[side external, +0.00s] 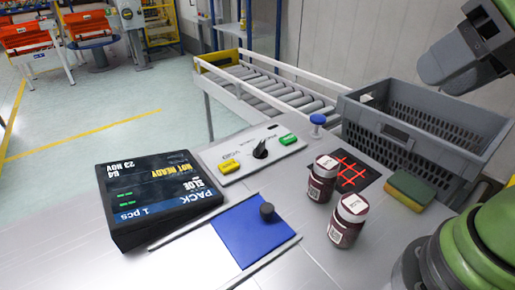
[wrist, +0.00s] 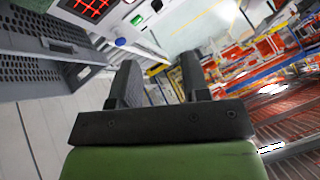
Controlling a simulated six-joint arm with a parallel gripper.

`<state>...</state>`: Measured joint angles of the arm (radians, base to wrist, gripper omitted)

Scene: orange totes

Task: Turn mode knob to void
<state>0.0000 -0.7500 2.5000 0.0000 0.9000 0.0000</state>
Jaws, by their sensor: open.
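The mode knob (side external: 260,150) is black and sits on a light control panel (side external: 240,176) in the side view, between a yellow button (side external: 230,166) and a green button (side external: 288,139). Lettering that looks like VOID is printed on the panel left of the knob. I cannot tell for sure where the knob points. My gripper (wrist: 158,66) is open and empty in the wrist view, its two dark fingers apart and away from the panel. The panel shows partly at the wrist view's top.
A tilted screen (side external: 155,200) stands left of the panel. A blue plate (side external: 240,238) with a dark peg, two jars (side external: 322,180) (side external: 348,218), a sponge (side external: 408,192) and a blue-topped stamp (side external: 317,122) are nearby. A grey crate (side external: 425,125) and roller conveyor (side external: 270,84) stand behind.

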